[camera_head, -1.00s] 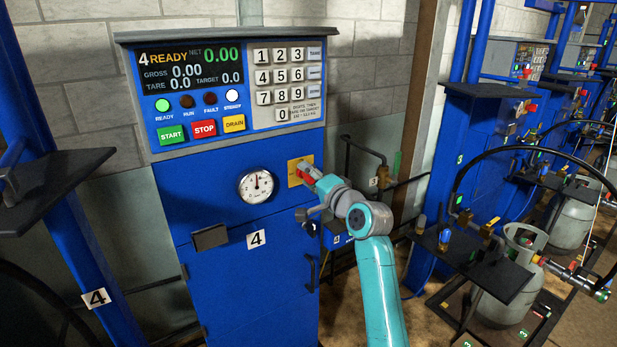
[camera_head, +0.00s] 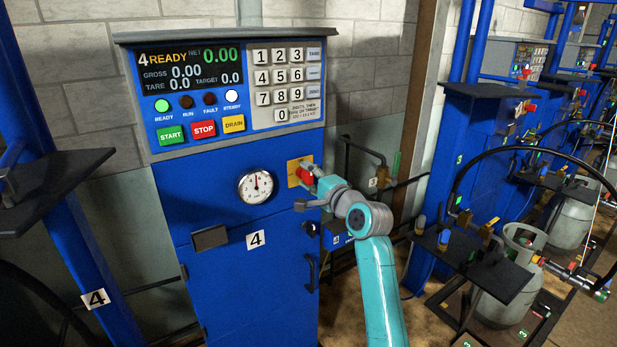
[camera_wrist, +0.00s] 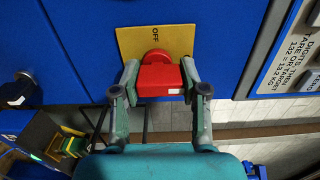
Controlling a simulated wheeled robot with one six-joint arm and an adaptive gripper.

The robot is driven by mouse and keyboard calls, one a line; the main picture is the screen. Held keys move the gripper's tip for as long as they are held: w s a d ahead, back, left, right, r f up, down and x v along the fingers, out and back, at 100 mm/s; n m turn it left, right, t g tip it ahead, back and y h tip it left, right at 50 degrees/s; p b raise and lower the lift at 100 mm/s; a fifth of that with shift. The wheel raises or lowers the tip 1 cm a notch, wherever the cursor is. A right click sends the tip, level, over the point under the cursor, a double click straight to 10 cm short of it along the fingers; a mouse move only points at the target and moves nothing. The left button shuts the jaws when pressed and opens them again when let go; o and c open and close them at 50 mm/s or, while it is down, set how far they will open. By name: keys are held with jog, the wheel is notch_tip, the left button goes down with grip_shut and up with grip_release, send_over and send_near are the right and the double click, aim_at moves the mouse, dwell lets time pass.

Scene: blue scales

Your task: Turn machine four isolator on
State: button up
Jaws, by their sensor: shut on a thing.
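The machine four isolator is a red handle (camera_head: 304,175) on a yellow plate (camera_head: 293,180), on the right of the blue cabinet front below the keypad. In the wrist view the red handle (camera_wrist: 161,82) sits between my fingers, and its round hub meets the yellow plate (camera_wrist: 128,42). The plate's word OFF shows sideways above the hub. My gripper (camera_wrist: 160,76) is shut on the handle, one finger on each side. In the head view my gripper (camera_head: 313,179) partly hides the handle, so its exact angle is hard to tell there.
The machine four panel (camera_head: 230,90) reads 4 READY, with green and white lamps lit. A pressure gauge (camera_head: 256,187) is left of the isolator. Machine three's gas cylinder (camera_head: 505,290) is farther right.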

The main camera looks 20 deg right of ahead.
jog(key=o, duration=1.1)
jog(key=shift+o, duration=0.2)
jog(key=v, duration=1.2)
jog(key=shift+f, duration=0.1)
